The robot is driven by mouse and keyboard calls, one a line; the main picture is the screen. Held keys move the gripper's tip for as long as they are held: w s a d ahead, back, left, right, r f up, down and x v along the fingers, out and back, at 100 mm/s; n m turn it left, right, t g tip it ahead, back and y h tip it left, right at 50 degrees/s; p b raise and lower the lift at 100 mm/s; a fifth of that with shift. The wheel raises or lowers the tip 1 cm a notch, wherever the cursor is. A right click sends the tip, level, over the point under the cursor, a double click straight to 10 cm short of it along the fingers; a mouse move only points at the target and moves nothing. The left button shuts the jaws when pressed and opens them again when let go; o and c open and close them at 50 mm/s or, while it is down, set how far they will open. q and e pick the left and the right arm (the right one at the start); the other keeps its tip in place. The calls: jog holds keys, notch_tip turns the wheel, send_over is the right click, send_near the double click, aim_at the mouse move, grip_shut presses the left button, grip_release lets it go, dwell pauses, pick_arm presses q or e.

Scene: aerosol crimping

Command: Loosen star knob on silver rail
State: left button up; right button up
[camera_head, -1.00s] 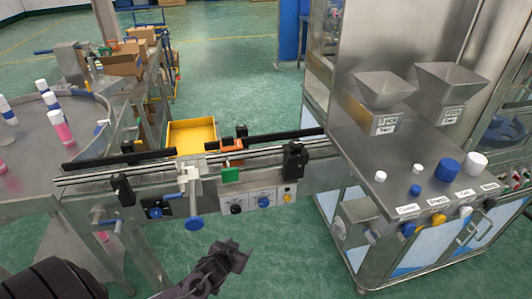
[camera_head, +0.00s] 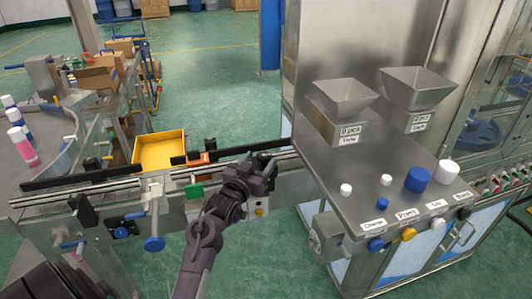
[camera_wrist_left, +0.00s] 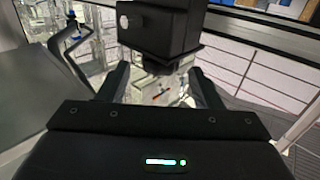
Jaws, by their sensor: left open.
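The silver rail (camera_head: 75,193) runs along the conveyor. My left gripper (camera_head: 258,170) is at its right part, open, and covers the black clamp there in the head view. In the left wrist view a black block (camera_wrist_left: 165,28) with a round front piece stands just ahead of my open left gripper (camera_wrist_left: 160,88), above and between its fingers; I cannot tell whether they touch. No clear star shape shows on it. A second black clamp (camera_head: 83,210) is at the rail's left part. A blue knob (camera_head: 154,243) hangs below the white bracket. My right gripper is not in view.
A yellow tray (camera_head: 160,151) sits behind the rail. The steel cabinet (camera_head: 345,215) with hoppers and coloured caps stands to the right. Bottles stand on the round table at the left.

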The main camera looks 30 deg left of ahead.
aim_at(262, 160)
pick_arm(q)
jog(key=w, duration=0.2)
jog(key=shift+w+a, duration=0.25)
jog(key=shift+w, duration=0.05)
jog(key=shift+w+p, duration=0.35)
jog(key=shift+w, duration=0.15)
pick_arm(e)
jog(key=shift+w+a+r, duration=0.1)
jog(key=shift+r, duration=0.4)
pick_arm(q)
jog(key=c, duration=1)
jog(key=shift+n+y, duration=0.8)
jog(key=shift+y, duration=0.4)
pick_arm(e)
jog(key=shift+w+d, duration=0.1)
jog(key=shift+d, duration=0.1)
pick_arm(q)
jog(key=o, duration=1)
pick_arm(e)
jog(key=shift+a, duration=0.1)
